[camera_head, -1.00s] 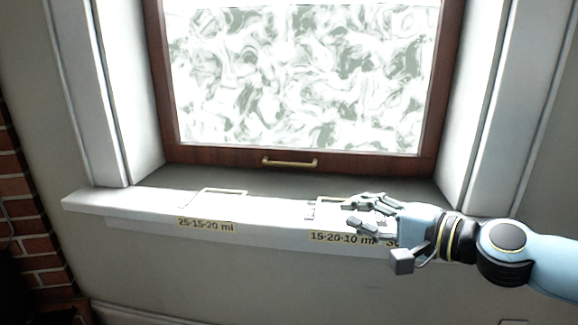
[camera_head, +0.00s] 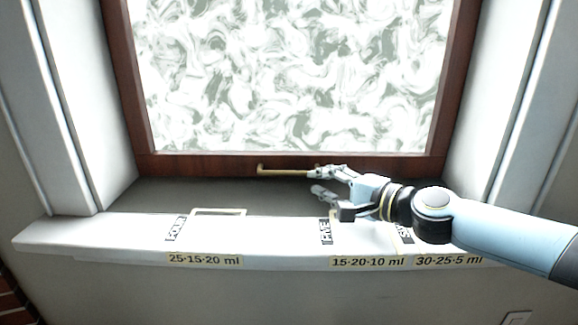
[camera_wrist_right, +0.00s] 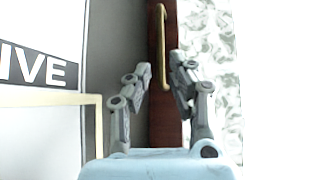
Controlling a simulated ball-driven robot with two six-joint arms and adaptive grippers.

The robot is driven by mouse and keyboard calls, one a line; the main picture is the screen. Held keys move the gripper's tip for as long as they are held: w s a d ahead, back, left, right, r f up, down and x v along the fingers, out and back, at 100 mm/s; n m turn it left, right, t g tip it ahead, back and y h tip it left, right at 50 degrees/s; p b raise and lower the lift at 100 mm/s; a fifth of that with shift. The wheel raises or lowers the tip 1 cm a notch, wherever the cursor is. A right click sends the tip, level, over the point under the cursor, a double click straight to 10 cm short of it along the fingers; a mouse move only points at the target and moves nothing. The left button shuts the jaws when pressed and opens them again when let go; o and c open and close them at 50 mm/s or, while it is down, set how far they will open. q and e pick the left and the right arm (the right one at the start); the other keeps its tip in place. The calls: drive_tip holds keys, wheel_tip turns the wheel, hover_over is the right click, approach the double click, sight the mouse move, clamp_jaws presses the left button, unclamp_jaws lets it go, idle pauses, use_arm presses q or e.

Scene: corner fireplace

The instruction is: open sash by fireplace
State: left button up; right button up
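The sash (camera_head: 200,164) is a dark red-brown wooden frame around swirled frosted glass, and its bottom rail is down at the sill. A brass bar handle (camera_head: 280,172) sits on the middle of that rail. My right gripper (camera_head: 313,180) is at the right end of the handle, with its fingers apart. In the right wrist view the handle (camera_wrist_right: 163,50) lies ahead, in line with the gap between the open fingers (camera_wrist_right: 160,72). I cannot tell whether a finger touches it. My left gripper is not in view.
A white sill (camera_head: 110,238) runs below the window, with labels such as "25-15-20 ml" (camera_head: 205,260) and "15-20-10 ml" (camera_head: 368,262) on its front. Pale outlined frames (camera_head: 218,211) lie on its top. White side walls (camera_head: 500,110) flank the recess. The left part of the sill is clear.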

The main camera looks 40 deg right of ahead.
sight(291, 174)
drive_tip(key=p+x, duration=0.1)
drive_tip(key=x, duration=0.7)
drive_tip(key=shift+w+a, duration=0.2)
drive_tip(key=shift+w, duration=0.15)
drive_tip(key=shift+c, duration=0.2)
clamp_jaws()
